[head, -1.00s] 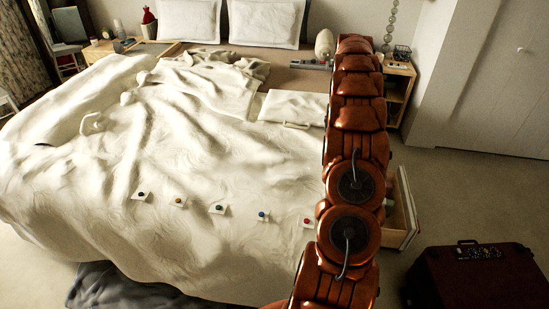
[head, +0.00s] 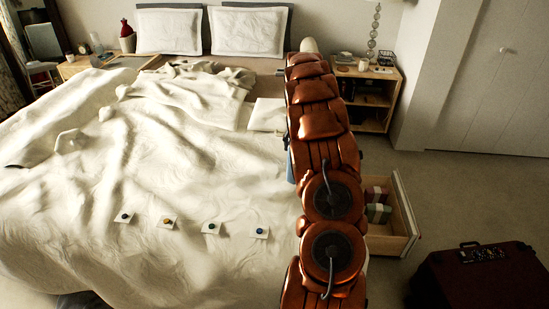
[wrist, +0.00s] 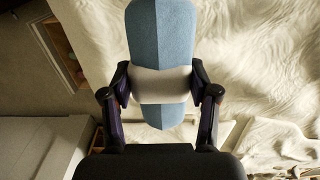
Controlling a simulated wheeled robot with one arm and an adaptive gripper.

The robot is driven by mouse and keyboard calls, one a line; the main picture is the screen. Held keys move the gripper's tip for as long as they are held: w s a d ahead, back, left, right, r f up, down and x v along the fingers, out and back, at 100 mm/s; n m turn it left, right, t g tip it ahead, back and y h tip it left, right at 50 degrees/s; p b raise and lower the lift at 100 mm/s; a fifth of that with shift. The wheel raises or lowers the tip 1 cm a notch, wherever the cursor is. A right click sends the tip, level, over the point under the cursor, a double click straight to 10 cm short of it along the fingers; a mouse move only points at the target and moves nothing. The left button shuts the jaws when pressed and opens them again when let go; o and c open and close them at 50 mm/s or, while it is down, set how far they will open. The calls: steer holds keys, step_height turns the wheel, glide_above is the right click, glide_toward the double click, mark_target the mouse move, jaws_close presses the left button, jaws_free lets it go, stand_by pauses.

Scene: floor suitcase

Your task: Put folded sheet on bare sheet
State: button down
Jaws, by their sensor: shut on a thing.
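My gripper (wrist: 160,84) is shut on a folded blue sheet (wrist: 158,32) with a pale band around its middle. The fingers press the band from both sides, with the bedding below in the wrist view. In the head view my arm hides the gripper; only a sliver of blue (head: 290,166) shows at the arm's left edge. The bare sheet (head: 266,67) is the tan strip of bed below the pillows, partly covered by rumpled cream bedding and partly hidden by my arm.
A pale folded piece (head: 267,114) lies on the bed left of my arm. Several small cards with coloured dots lie on the cream cover (head: 150,185). An open drawer (head: 408,205) holding folded cloths juts out at right. A dark red suitcase (head: 470,280) stands on the floor.

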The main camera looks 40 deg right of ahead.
steer(key=w+a+f+p, duration=0.2)
steer(key=w+a+f, duration=0.2)
steer(key=a, duration=0.3)
stand_by(0.4)
steer(key=shift+f, duration=0.25)
steer(key=shift+c, duration=1.4)
jaws_free()
step_height(320, 180, up, 12)
steer(key=b, duration=0.2)
steer(key=shift+r, duration=0.15)
